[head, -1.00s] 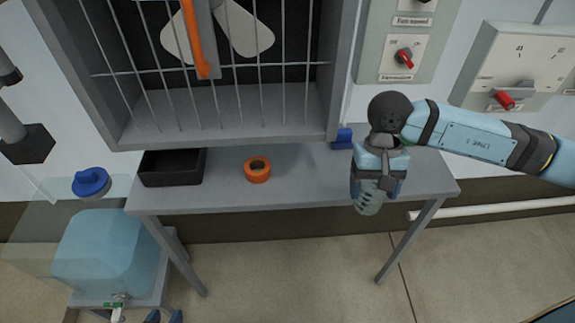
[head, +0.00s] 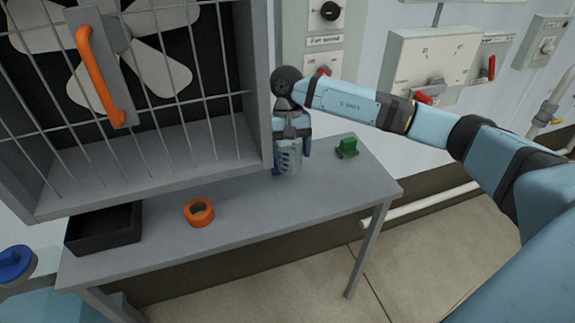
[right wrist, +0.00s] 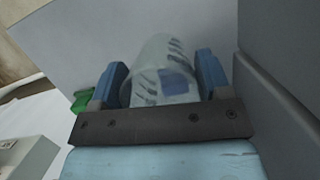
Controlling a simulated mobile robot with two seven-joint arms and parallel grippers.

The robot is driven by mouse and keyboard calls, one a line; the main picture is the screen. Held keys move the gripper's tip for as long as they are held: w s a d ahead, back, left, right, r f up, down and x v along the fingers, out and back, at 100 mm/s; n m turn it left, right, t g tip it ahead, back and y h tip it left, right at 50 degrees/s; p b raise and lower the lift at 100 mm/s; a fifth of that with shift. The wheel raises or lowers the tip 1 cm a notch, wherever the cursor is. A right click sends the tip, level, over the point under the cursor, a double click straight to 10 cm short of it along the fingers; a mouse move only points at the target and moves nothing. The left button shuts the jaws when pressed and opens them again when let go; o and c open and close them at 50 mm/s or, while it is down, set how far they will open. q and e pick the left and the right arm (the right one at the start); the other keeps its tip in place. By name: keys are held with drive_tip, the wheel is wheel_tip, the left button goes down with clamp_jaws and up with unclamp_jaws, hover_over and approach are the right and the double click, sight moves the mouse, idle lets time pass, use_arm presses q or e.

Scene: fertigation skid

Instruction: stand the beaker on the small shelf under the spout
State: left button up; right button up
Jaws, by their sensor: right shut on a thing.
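A clear beaker (head: 288,161) with dark markings is upright between the fingers of my right gripper (head: 291,154), which is shut on it. In the head view it shows over the back of the grey table, just right of the fan housing's lower corner; I cannot tell whether it touches the tabletop. In the right wrist view the beaker (right wrist: 160,72) fills the space between the two blue fingers (right wrist: 164,85). The spout and the small shelf cannot be made out in either view. My left gripper is not in view.
The grey table (head: 250,215) holds a black tray (head: 104,228), an orange ring (head: 199,212) and a green clip-like object (head: 346,148). A caged fan housing (head: 262,95) overhangs its back left. A blue-capped tank (head: 15,262) is at the far left. The table's front right is clear.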

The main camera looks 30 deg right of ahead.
sight(288, 167)
drive_tip(key=shift+w+d, duration=0.2)
drive_tip(key=shift+w, duration=0.75)
drive_tip(key=x, duration=0.2)
drive_tip(key=shift+f, duration=0.35)
wheel_tip(288, 167, down, 4)
drive_tip(key=shift+w+f, duration=0.1)
drive_tip(key=shift+w+d+f, duration=0.15)
drive_tip(key=shift+f+b, duration=0.25)
drive_tip(key=shift+b, duration=0.05)
drive_tip(key=o, duration=0.6)
drive_tip(key=shift+r, duration=0.1)
drive_tip(key=shift+r, duration=0.1)
